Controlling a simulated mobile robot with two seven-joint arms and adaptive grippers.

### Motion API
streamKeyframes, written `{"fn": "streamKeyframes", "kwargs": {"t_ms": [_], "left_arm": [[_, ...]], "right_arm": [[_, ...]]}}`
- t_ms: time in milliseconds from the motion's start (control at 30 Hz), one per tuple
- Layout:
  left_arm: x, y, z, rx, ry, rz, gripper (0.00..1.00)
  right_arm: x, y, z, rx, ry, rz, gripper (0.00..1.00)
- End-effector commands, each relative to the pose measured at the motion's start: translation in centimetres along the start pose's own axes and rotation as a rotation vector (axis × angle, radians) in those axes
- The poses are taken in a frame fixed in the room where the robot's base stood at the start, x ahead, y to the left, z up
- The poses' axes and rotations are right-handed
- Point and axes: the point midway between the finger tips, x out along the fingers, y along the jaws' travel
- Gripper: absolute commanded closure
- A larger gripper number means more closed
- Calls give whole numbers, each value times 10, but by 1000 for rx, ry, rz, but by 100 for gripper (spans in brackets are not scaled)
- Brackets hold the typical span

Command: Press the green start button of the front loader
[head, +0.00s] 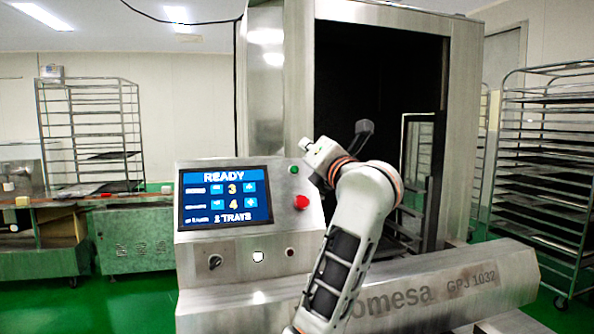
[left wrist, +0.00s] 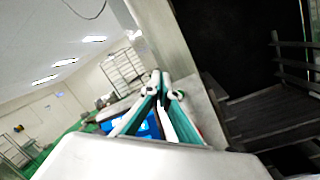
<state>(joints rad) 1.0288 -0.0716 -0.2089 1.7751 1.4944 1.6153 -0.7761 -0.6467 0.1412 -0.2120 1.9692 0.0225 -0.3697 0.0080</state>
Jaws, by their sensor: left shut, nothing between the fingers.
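The front loader's control panel shows the green start button (head: 294,169) as a small round button right of the screen, above the red mushroom button (head: 301,202). My left gripper (head: 316,152) is just right of and above the green button in the head view, apart from it in the picture; depth is hard to judge. In the left wrist view, the left gripper's fingers (left wrist: 161,77) are closed together with nothing between them. I cannot make out the green button there. My right gripper is in neither view.
The lit screen (head: 225,199) reads READY and also shows in the left wrist view (left wrist: 146,124). A selector knob (head: 215,261) is below it. A steel column (head: 264,80) and dark opening stand behind. Tray racks (head: 92,130) (head: 545,150) stand at both sides.

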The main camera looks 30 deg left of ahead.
Motion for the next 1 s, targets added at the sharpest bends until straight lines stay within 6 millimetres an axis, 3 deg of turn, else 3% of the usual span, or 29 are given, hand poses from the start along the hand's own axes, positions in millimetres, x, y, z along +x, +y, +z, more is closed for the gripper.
{"fn": "streamKeyframes", "kwargs": {"t_ms": [233,467,667,733,1000], "left_arm": [[7,-6,-7,3,1,3,100],[26,-26,-25,9,3,1,100],[45,-39,-38,9,4,0,100],[50,-38,-39,7,3,2,100],[61,-44,-44,2,0,2,100]], "right_arm": [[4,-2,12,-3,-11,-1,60],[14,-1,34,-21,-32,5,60],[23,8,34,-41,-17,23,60],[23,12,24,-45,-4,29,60],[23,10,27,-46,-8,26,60]]}}
